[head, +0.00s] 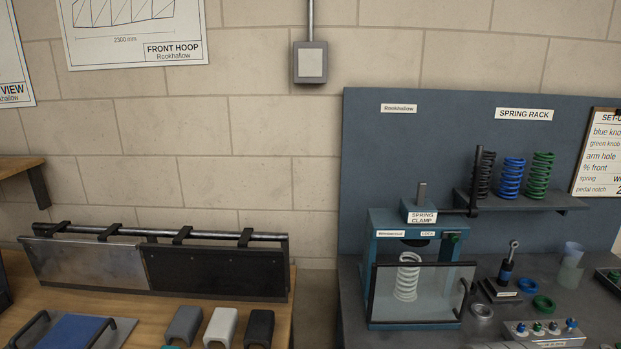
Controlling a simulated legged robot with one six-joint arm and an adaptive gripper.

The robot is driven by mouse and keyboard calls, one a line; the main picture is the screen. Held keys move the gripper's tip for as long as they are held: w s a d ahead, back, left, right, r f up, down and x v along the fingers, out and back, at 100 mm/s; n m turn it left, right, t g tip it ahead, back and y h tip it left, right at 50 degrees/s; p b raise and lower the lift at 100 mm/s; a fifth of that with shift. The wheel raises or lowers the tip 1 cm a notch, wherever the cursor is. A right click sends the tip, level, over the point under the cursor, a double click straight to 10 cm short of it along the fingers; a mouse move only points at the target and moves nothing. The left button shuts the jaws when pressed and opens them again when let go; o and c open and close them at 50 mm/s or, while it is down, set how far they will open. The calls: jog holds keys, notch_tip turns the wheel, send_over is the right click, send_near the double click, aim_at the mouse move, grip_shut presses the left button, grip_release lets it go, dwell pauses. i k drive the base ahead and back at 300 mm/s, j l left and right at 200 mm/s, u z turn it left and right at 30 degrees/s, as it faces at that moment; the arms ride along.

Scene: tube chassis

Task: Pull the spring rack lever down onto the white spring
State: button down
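The white spring (406,277) stands upright inside the blue spring clamp (378,245), behind a clear black-framed guard (440,292). A dark press disc (415,242) is above the spring, with a gap between them. A dark lever (474,185) stands upright at the clamp's upper right, joined to the clamp head by a short horizontal bar. It overlaps the black spring behind it. A label on the clamp head (422,217) reads "SPRING CLAMP". My gripper is not in view.
Black, blue (511,178) and green (541,175) springs stand on a shelf (530,202) under the "SPRING RACK" sign. A small round-headed lever (509,262), rings and a knob panel (545,333) are right of the clamp. A wooden bench (150,320) is at left.

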aim_at(472, 208)
jog(key=l+z, duration=0.1)
jog(key=z, duration=0.15)
jog(key=l+z, duration=0.15)
jog(key=z, duration=0.15)
jog(key=l+u, duration=0.25)
jog(key=l, duration=0.3)
jog(key=k+l+u, duration=0.1)
jog(key=l+u, duration=0.15)
jog(key=l, duration=0.25)
